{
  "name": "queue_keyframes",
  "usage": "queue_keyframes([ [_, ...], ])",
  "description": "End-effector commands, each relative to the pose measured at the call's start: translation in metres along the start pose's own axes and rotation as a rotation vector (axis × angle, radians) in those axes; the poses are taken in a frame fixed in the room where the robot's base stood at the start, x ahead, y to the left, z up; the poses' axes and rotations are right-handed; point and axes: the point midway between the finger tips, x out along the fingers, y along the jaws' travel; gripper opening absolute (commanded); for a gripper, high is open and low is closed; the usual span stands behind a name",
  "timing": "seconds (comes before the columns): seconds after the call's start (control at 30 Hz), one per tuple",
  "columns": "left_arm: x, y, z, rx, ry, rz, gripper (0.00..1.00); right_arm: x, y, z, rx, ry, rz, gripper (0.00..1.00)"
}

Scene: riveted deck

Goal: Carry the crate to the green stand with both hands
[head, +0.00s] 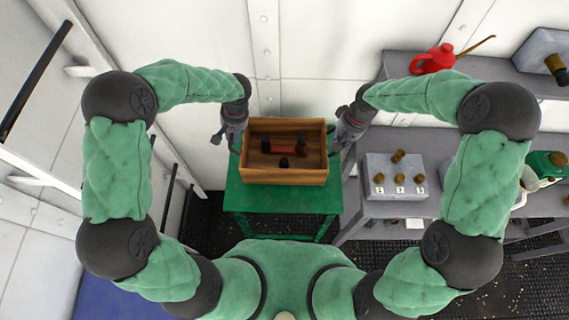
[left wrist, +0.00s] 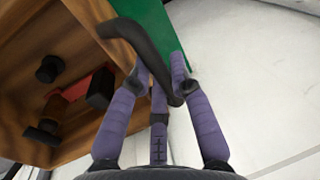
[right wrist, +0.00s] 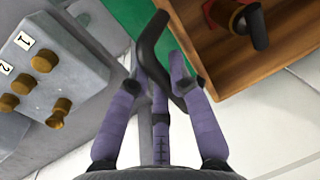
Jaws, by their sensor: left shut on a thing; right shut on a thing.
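The wooden crate (head: 286,177) is over the green stand (head: 285,200) in the head view; I cannot tell whether it rests on the top or hangs just above it. A red thing with black parts (head: 285,148) lies inside. My left gripper (head: 233,132) is at the crate's left side, shut on a dark curved handle (left wrist: 145,45) in the left wrist view. My right gripper (head: 345,132) is at the right side, shut on the other dark handle (right wrist: 152,45) in the right wrist view. The crate looks level.
A grey bench (head: 365,209) stands close to the right of the stand, bearing a grey box with brass knobs (head: 396,180). A red watering can (head: 433,59) is on a shelf behind. A white riveted wall is behind the stand. Dark rails (head: 38,80) are at the left.

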Motion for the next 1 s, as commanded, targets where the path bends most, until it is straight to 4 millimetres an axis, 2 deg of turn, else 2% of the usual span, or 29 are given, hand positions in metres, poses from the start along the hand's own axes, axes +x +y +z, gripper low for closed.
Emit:
queue_keyframes([
  [1.0,0.032,0.008,-0.001,-0.001,0.003,0.002,0.00,0.033,0.005,-0.001,0.000,0.002,-0.001,0.00],
])
